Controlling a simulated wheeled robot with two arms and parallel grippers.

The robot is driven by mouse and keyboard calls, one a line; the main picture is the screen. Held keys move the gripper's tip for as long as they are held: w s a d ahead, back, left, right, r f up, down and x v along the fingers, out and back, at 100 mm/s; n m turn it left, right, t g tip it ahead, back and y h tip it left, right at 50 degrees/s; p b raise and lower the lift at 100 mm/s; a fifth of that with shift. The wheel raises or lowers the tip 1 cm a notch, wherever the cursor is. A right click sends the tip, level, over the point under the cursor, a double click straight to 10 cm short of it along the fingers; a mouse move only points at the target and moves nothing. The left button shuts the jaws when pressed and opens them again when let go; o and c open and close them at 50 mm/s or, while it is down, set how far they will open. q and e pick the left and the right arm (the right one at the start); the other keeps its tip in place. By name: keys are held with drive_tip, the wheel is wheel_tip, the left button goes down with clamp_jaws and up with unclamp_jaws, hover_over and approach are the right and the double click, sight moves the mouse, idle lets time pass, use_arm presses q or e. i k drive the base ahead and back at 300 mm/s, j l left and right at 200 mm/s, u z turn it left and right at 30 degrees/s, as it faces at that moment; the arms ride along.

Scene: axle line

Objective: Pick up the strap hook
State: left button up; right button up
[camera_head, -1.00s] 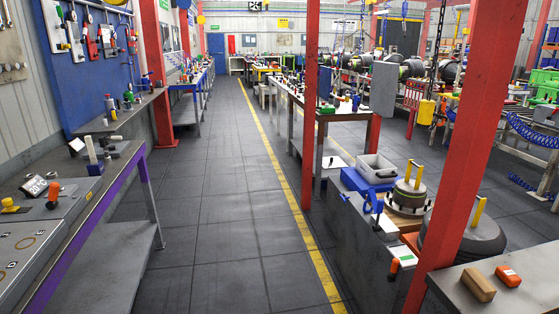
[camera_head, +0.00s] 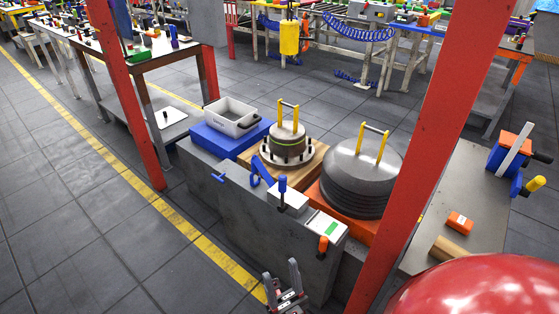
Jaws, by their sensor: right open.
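I cannot tell for sure which object is the strap hook. A blue hook-shaped piece (camera_head: 261,172) stands on the near edge of the grey bench block (camera_head: 232,195), between the white tray and the blue-handled tool. My right gripper (camera_head: 282,275) shows at the bottom centre, fingers up, open and empty. In the picture it is below the bench block and apart from the blue piece. My left gripper is not in view.
The bench block carries a white tray (camera_head: 232,118), a flanged hub (camera_head: 288,140) and a dark ribbed drum (camera_head: 358,165), both with yellow handles. A red post (camera_head: 437,130) crosses the right side. Open floor lies left.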

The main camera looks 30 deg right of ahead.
sight(254, 170)
drive_tip(key=i+j+z, duration=0.2)
drive_tip(key=i+z, duration=0.2)
drive_tip(key=i+j+z, duration=0.25)
drive_tip(key=z, duration=0.15)
drive_tip(key=i+j+z, duration=0.2)
drive_tip(key=j+z, duration=0.2)
drive_tip(key=i+j+z, duration=0.2)
drive_tip(key=j+z, duration=0.2)
drive_tip(key=i+j+z, duration=0.1)
drive_tip(key=j+z, duration=0.35)
drive_tip(key=j, duration=0.1)
